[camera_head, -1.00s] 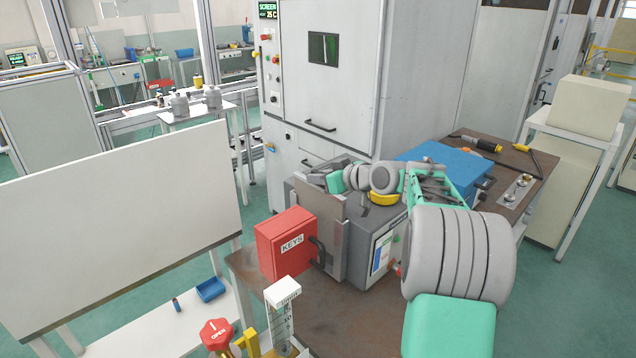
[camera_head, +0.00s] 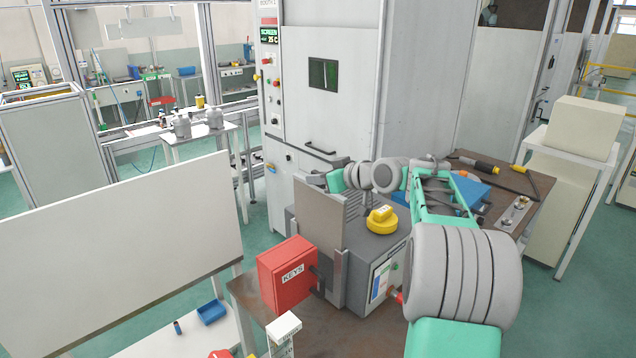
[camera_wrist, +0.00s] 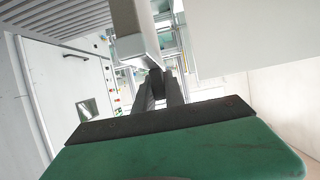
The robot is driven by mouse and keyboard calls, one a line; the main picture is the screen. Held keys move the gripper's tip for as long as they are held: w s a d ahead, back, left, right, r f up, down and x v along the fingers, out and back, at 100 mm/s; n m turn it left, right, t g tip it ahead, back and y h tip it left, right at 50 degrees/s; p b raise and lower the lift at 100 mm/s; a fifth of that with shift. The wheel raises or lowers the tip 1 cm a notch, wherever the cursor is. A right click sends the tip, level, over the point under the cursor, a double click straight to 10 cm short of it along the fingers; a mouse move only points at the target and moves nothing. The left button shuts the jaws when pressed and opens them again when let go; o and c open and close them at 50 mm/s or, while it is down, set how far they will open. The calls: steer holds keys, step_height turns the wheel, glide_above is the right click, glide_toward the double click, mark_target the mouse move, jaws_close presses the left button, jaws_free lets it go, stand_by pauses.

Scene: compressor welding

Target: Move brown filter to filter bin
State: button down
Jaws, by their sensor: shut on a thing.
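My gripper (camera_wrist: 158,84) shows in the wrist view as two dark fingers closing together at the tips.
The red KEYS box (camera_head: 287,272) stands on the brown bench, beside the metal plate and a grey unit (camera_head: 375,250) with a yellow round thing (camera_head: 381,220) on top. A tall white cabinet (camera_head: 322,120) rises behind. A white panel (camera_head: 120,250) stands at the left.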

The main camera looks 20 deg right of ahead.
step_height(320, 180, up, 5)
steer(key=p, duration=0.2)
steer(key=shift+r+p, duration=0.1)
steer(key=shift+p, duration=0.2)
steer(key=shift+r, duration=1.15)
steer(key=shift+a, duration=0.1)
